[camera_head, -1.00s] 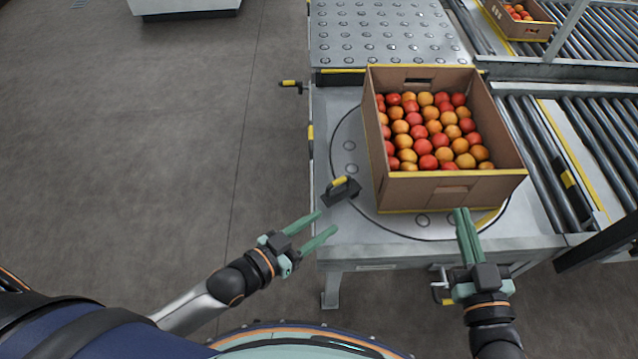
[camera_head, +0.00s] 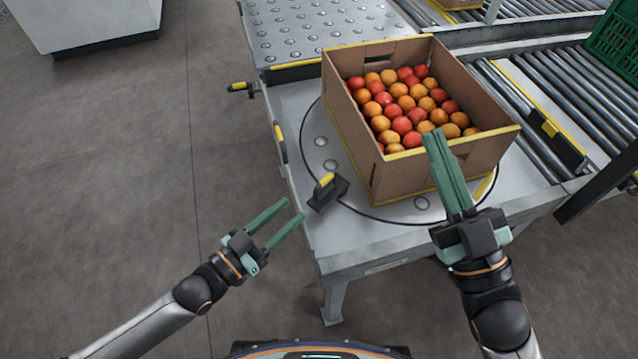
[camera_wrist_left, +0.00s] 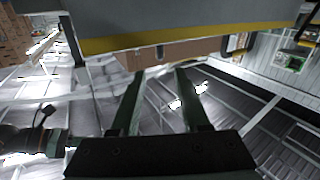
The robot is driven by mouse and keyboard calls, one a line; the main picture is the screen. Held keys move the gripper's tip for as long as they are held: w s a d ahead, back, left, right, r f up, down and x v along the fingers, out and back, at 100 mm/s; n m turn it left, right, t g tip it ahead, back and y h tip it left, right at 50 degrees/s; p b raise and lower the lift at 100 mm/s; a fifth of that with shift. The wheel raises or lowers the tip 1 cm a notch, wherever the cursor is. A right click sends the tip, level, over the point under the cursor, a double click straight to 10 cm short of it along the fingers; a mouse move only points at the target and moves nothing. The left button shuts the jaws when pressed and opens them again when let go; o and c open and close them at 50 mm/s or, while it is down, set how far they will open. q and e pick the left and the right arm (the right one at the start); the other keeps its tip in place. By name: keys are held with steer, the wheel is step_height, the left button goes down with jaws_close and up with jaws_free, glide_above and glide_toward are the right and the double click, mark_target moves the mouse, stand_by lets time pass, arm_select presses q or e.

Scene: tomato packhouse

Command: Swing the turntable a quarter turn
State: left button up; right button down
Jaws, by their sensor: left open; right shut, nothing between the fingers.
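The turntable (camera_head: 312,155) is a round metal disc set in the table top. A brown carton (camera_head: 348,160) full of red and orange tomatoes stands on it, covering most of it. A black block with a yellow grip (camera_head: 326,192) sits at the disc's near left rim. My left gripper (camera_head: 294,209) is open and empty, left of the table edge and apart from the block. It also shows open in the left wrist view (camera_wrist_left: 158,72). My right gripper (camera_head: 436,136) is shut and empty; its fingers overlap the carton's near side, and I cannot tell whether they touch.
A studded transfer table (camera_head: 325,30) adjoins at the back. Roller conveyors (camera_head: 545,90) run to the right, with a green crate (camera_head: 615,40) at the far right. Small yellow-and-black fittings (camera_head: 240,88) line the table's left side.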

mark_target(314, 191)
arm_select(q)
steer(key=b+x, duration=0.1)
steer(key=x, duration=0.5)
steer(key=shift+f, duration=0.1)
steer(key=b+x, duration=0.1)
steer(key=x, duration=0.2)
steer(key=shift+w+d, duration=0.45)
steer(key=shift+w, duration=0.1)
arm_select(e)
steer(key=s+r+n+y, duration=0.4)
steer(key=y, duration=0.1)
steer(key=shift+s+a+r+y, duration=0.2)
steer(key=shift+a+y, duration=0.1)
steer(key=shift+a, duration=0.1)
arm_select(q)
jaws_close()
